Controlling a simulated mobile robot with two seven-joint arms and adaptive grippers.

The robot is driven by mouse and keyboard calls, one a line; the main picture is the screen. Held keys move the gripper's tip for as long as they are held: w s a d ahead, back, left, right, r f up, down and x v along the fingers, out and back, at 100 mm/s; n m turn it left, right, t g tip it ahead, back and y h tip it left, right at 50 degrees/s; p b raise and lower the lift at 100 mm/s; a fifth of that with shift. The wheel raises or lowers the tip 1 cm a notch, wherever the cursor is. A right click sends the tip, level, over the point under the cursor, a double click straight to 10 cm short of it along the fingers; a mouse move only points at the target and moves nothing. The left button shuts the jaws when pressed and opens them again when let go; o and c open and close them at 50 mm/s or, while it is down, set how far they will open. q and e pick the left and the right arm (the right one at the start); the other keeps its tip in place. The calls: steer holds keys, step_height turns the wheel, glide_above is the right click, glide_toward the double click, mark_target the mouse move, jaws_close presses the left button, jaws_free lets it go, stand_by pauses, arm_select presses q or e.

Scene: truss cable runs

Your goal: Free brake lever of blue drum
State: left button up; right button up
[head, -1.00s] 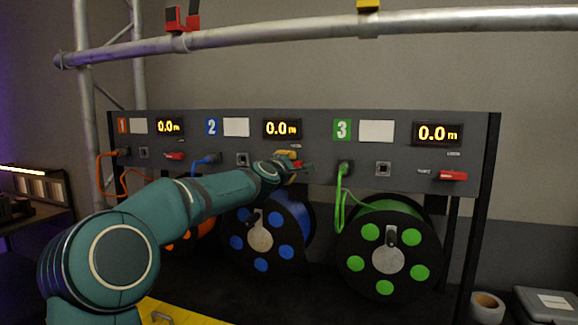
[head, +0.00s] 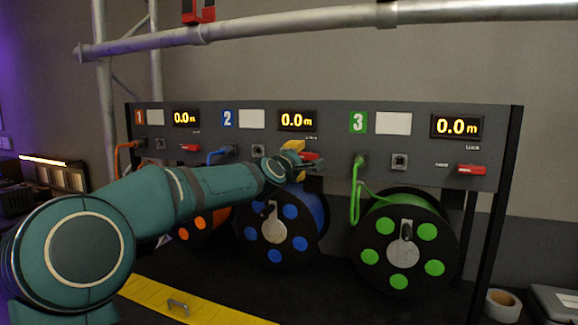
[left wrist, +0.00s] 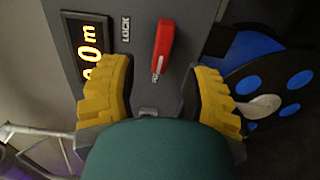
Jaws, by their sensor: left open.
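The blue drum (head: 285,232) sits in the middle bay under the panel. It also shows at the right of the left wrist view (left wrist: 275,85). Its red brake lever (head: 312,156) is on the panel below the middle display. In the left wrist view the red lever (left wrist: 163,48) lies between and ahead of my yellow fingers, with the word LOCK beside it. My left gripper (head: 298,157) is at the lever in the head view, partly overlapping it. In the left wrist view my left gripper (left wrist: 158,92) is open, with its fingers apart on either side. My right gripper is not in view.
The dark panel (head: 320,175) carries other red levers at the orange bay (head: 190,147) and green bay (head: 471,169). The green drum (head: 404,245) stands to the right, with a green cable (head: 355,190) hanging from its connector. A metal truss tube (head: 290,22) crosses above.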

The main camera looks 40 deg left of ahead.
arm_select(q)
steer(key=v, duration=0.7)
stand_by(0.7)
